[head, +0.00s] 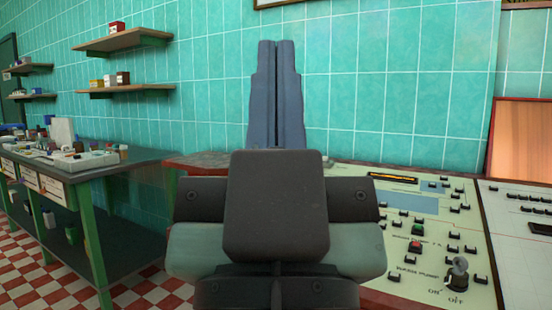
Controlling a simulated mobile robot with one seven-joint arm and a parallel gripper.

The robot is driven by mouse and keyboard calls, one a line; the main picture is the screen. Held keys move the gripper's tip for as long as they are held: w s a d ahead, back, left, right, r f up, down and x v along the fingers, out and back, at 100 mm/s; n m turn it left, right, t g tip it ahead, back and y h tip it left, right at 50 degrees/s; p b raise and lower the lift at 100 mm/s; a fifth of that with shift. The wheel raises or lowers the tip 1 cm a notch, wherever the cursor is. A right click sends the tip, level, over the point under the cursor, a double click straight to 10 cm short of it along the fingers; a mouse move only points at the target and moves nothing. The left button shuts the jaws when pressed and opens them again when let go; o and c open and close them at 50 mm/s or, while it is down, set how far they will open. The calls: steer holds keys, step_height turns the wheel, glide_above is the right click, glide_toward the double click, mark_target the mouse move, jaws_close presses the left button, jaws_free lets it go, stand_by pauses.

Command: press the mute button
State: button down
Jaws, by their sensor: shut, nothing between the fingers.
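My gripper (277,48) fills the middle of the head view. Its two long fingers point up and lie together, with nothing between them. It stands in front of a beige control panel (388,245) and hides the panel's left part. The panel carries several small black buttons, a red button (415,246) and a green button (417,229) just above it. Labels are too small to read surely, so I cannot tell which button is mute, or whether my gripper hides it.
A lever switch (457,272) with ON and OFF marks rises at the panel's lower right. Another panel (515,205) adjoins on the right. A green-legged table (120,160) with small bottles stands left. Shelves (125,40) hang on the teal tiled wall. Checkered floor shows at lower left.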

step_height(320, 180, up, 31)
steer(key=p, duration=2.8)
steer(key=shift+f, duration=0.15)
steer(key=shift+w, duration=0.15)
